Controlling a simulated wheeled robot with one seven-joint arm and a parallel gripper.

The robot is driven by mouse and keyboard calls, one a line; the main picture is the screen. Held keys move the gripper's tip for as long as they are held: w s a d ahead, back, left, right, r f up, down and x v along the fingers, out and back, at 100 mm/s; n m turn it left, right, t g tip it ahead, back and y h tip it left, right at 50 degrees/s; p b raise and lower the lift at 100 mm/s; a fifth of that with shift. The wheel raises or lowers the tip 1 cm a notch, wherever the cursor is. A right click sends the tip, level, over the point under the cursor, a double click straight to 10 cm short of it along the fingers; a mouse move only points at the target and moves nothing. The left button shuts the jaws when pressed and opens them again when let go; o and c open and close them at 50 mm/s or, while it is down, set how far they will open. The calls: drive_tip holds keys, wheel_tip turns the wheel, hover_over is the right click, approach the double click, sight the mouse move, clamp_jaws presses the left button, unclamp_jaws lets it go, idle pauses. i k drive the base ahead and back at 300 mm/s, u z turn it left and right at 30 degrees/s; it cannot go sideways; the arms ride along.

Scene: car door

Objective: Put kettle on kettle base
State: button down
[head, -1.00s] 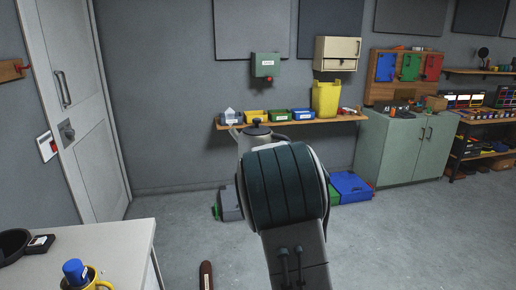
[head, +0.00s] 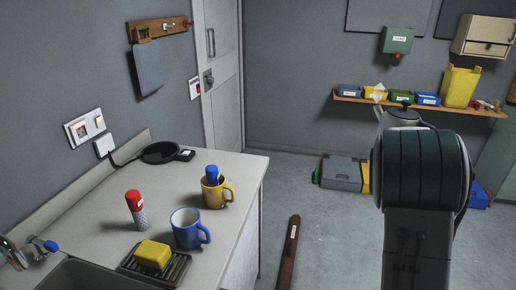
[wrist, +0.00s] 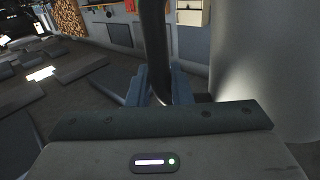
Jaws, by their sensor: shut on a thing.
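The kettle (head: 404,117) is light metal with a dark lid and knob. In the head view it shows above my arm, which hides its lower part and my gripper. In the wrist view my gripper (wrist: 160,88) is shut on the kettle's dark handle (wrist: 154,45). The pale kettle body (wrist: 262,70) fills the right of that view. The kettle base (head: 161,152) is a round black plate at the back of the counter, left of the kettle and apart from it.
On the counter (head: 235,172) stand a yellow mug (head: 214,193) with a blue-topped item, a blue mug (head: 187,230), a red-topped shaker (head: 136,210) and a rack (head: 150,265) with a yellow sponge (head: 153,254). A wall shelf (head: 430,104) with bins is behind. Floor lies between counter and arm.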

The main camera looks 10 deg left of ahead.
sight(163, 152)
drive_tip(key=z, duration=0.75)
drive_tip(key=i, duration=1.15)
drive_tip(key=u, duration=2.85)
drive_tip(key=i, duration=0.5)
